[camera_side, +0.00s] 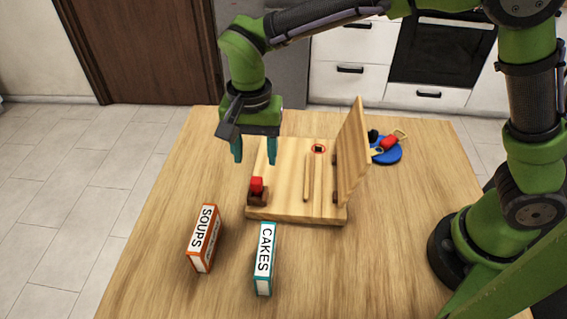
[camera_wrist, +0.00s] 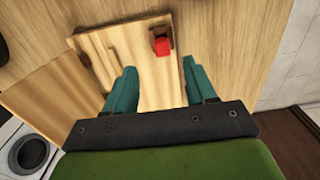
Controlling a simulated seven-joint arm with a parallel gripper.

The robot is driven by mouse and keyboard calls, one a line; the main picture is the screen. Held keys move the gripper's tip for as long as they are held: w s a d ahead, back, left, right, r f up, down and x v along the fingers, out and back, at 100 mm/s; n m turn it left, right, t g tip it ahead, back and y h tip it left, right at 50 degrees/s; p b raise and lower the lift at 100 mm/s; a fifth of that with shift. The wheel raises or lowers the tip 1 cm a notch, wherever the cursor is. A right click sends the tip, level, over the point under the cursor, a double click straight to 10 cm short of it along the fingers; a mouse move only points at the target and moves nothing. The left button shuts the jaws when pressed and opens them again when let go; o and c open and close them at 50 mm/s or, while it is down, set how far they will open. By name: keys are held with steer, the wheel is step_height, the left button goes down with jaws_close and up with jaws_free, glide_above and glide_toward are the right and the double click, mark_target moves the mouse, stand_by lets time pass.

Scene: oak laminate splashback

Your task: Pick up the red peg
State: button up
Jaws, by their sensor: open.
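The red peg (camera_side: 257,184) stands in a dark brown holder (camera_side: 257,197) at the front left of a wooden board (camera_side: 285,213). In the wrist view the red peg (camera_wrist: 162,47) shows beyond my fingertips, between their lines, with part of the brown holder beside it. My gripper (camera_side: 254,156) is open and empty, its teal fingers pointing down above the board's left side. It is above and apart from the peg. In the wrist view my gripper (camera_wrist: 157,66) shows both fingers spread wide with nothing between them.
A hinged wooden panel (camera_side: 351,155) stands up at the board's right. A blue plate (camera_side: 386,155) with small items lies behind it. Boxes marked SOUPS (camera_side: 204,239) and CAKES (camera_side: 265,258) stand in front. The table's left side is clear.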

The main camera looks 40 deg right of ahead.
mark_target(256, 181)
steer(key=f, duration=0.9)
steer(key=shift+a, duration=0.2)
steer(key=shift+c, duration=0.4)
steer(key=shift+r, duration=0.1)
jaws_close()
